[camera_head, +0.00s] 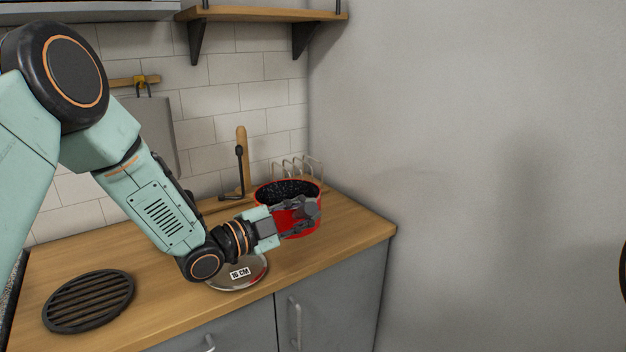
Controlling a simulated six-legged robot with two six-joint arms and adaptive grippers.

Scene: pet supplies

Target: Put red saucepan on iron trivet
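The red saucepan (274,194) stands toward the right end of the wooden counter, upright, with a dark speckled inside. My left gripper (306,212) is in front of its near side and hides part of its wall. The fingers overlap the pan in the picture; I cannot tell whether they are closed on it or on a handle, and no handle shows clearly. The round black iron trivet (89,301) lies flat and bare at the left front of the counter.
A glass lid marked 16 CM (238,275) lies under my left wrist. A wire rack (298,167) and a wooden upright stand (242,160) are behind the pan. A grey board (150,130) hangs on the tiled wall. The counter between trivet and lid is clear.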

